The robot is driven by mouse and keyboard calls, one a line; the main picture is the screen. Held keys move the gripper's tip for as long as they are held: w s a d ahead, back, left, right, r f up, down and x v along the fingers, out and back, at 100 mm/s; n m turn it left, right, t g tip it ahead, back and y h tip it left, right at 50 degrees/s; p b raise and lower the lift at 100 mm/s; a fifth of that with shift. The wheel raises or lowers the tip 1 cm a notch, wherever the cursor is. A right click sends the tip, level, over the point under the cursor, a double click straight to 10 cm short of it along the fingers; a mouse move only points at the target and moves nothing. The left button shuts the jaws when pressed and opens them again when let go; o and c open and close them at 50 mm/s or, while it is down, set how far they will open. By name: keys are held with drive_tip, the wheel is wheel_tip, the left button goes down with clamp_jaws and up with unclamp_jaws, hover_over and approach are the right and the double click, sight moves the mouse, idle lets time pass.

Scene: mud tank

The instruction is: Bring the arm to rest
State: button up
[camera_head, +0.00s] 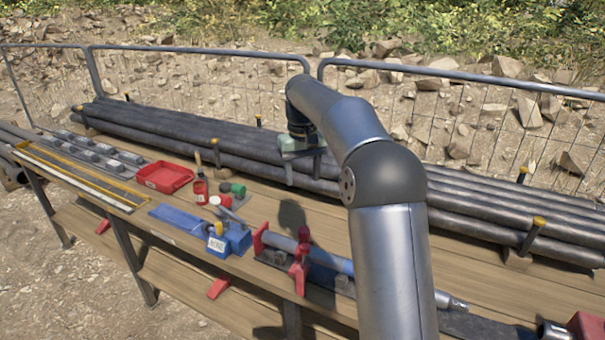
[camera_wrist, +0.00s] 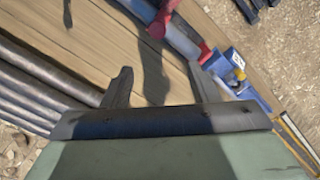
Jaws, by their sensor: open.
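My gripper (camera_head: 303,172) hangs from the bent arm, pointing down above the wooden bench, in front of the stacked dark pipes (camera_head: 180,132). In the wrist view its two fingers (camera_wrist: 160,78) stand wide apart, with only bare planks and a shadow between them. It is open and empty and touches nothing that I can see. The wooden bench (camera_head: 345,230) lies below it. A clamped pipe with red clamps (camera_head: 299,268) lies on the bench nearer the camera; part of it shows at the top of the wrist view (camera_wrist: 182,42).
A blue vise-like block (camera_head: 238,239), a red tray (camera_head: 165,177), small cups and a yellow-edged rack (camera_head: 75,175) stand to the left. A mesh fence (camera_head: 200,80) runs behind the pipes. Upright yellow-tipped posts (camera_head: 532,235) stand along the stack. Bare planks lie under the gripper.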

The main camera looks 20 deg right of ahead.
drive_tip(key=s+a+f, duration=0.1)
drive_tip(key=s+f, duration=0.2)
drive_tip(key=s, duration=0.9)
drive_tip(key=s+a+f, duration=0.1)
drive_tip(key=s+f, duration=0.3)
drive_tip(key=s, duration=0.9)
drive_tip(key=s+a+f, duration=0.1)
drive_tip(key=s+f, duration=0.3)
drive_tip(key=s, duration=0.9)
drive_tip(key=shift+a+f+m+t, duration=0.2)
drive_tip(key=shift+a+m+t, duration=0.1)
